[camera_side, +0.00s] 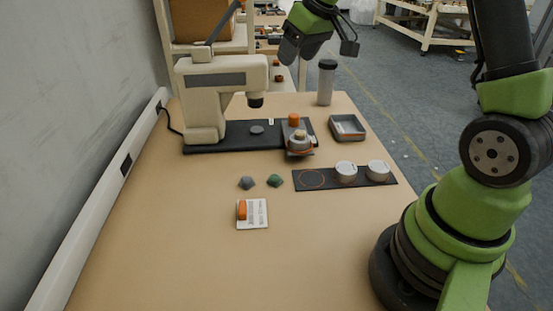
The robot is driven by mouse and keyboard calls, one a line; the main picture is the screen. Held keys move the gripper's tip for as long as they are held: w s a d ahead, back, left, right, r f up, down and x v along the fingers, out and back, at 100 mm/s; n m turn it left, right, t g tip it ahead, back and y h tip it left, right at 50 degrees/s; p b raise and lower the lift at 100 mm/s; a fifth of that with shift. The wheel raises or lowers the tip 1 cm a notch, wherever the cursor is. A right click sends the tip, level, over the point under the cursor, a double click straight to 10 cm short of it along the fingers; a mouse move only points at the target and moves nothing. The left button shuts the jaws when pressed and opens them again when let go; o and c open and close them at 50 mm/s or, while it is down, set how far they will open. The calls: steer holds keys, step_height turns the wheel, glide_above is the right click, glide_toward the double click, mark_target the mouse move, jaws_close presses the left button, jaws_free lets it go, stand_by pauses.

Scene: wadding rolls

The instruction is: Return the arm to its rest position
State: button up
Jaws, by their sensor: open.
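My gripper (320,44) is raised high at the top of the side view, beyond the far part of the table (180,245). Its jaws are apart and nothing shows between them. My green and black arm runs down the right side of the view, with part of it cut off at the top. Two pale round rolls (346,172) (378,170) sit on a dark strip (330,185). My gripper is well apart from all of these.
A beige press-like machine (205,95) stands at the back left on a dark base. A grey fixture with an orange top (298,140), a grey tray (347,127) and a bottle (326,82) are nearby. Two small stones (247,183) (275,181) and a card (258,214) lie in front.

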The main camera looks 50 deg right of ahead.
steer(key=s+a+r+m+t, duration=0.1)
steer(key=s+a+r, duration=0.7)
steer(key=s+a, duration=0.3)
steer(key=s+a+f+m+t+y, duration=0.1)
steer(key=s+a, duration=0.3)
steer(key=s, duration=0.7)
steer(key=shift+s+a+m+y, duration=0.25)
steer(key=shift+m+y, duration=0.15)
steer(key=shift+m, duration=0.1)
